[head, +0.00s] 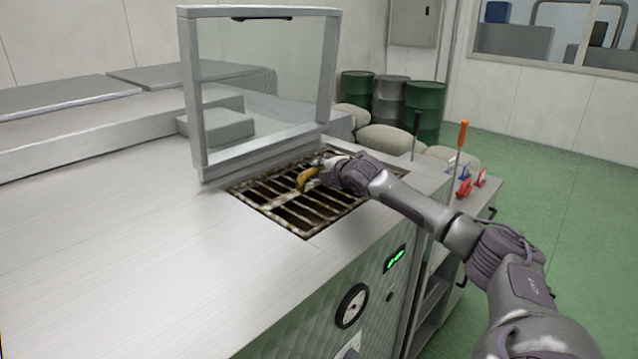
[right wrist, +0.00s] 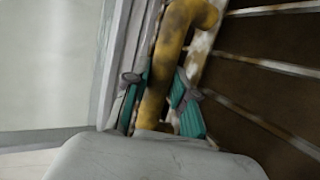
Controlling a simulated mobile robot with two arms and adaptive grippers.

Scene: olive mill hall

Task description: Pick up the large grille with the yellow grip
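The large grille (head: 284,213) is a worn, rusty metal grid lying in a rectangular opening in the steel worktop. Its yellow grip (head: 307,179) is scuffed and stands up from the bars. In the right wrist view the grip (right wrist: 177,38) runs between the teal finger pads. My right gripper (head: 324,168) is at the grip, with its fingers (right wrist: 165,95) close against both sides, shut on it. The grille appears to lie flat in its opening. The grip's lower end is hidden by the gripper body in the right wrist view. My left gripper is out of view.
A raised clear guard in a grey frame (head: 188,90) stands right behind the grille. Green drums (head: 425,108) and sacks (head: 390,140) stand beyond. An orange-handled tool (head: 462,135) and red items (head: 470,184) are on the right. The worktop (head: 110,240) left of the grille is bare.

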